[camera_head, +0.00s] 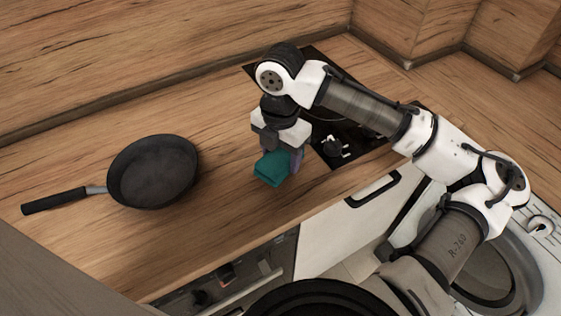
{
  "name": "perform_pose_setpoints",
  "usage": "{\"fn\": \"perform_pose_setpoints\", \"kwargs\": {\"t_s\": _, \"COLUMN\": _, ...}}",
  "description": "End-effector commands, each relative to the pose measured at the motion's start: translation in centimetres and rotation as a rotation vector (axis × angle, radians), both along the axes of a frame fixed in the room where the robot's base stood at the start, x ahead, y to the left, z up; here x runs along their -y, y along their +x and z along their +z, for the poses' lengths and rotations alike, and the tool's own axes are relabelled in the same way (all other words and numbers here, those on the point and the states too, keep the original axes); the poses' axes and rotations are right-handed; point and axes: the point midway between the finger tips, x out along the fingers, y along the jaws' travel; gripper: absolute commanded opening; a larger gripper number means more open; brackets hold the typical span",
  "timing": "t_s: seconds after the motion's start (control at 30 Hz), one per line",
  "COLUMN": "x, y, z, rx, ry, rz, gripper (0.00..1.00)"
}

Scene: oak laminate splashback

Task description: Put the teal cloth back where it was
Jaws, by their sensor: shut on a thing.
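The teal cloth (271,169) is a small folded bundle below my gripper (284,160), over the wooden counter to the left of the black cooktop. My gripper points down and is shut on the cloth. I cannot tell whether the cloth touches the counter or hangs just above it. A small purplish thing (297,158) shows right beside the cloth, partly hidden by the gripper; I cannot tell what it is.
A black frying pan (153,172) lies on the counter (215,225) at the left, its handle pointing left. The black cooktop (335,128) is partly hidden behind my arm. Bare counter lies between the pan and the cloth. A wooden splashback (130,60) runs along the back.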

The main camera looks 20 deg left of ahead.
Motion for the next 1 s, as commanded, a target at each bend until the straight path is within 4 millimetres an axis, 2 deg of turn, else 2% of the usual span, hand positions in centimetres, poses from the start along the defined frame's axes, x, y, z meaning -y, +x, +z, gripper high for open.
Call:
{"fn": "perform_pose_setpoints", "kwargs": {"t_s": 0.27, "x": 0.0, "y": 0.0, "z": -3.4, "rx": -0.002, "ry": -0.001, "rz": 0.000, "gripper": 0.37}}
{"fn": "perform_pose_setpoints", "kwargs": {"t_s": 0.7, "x": 0.0, "y": 0.0, "z": -4.2, "rx": -0.001, "ry": 0.000, "rz": 0.000, "gripper": 0.37}}
{"fn": "perform_pose_setpoints", "kwargs": {"t_s": 0.73, "x": 0.0, "y": 0.0, "z": -4.1, "rx": 0.000, "ry": 0.000, "rz": 0.000, "gripper": 0.62}}
{"fn": "perform_pose_setpoints", "kwargs": {"t_s": 0.87, "x": 0.0, "y": 0.0, "z": -4.1, "rx": 0.000, "ry": -0.001, "rz": 0.000, "gripper": 0.79}}
{"fn": "perform_pose_setpoints", "kwargs": {"t_s": 1.0, "x": 0.0, "y": 0.0, "z": -4.0, "rx": -0.001, "ry": -0.001, "rz": 0.000, "gripper": 0.80}}
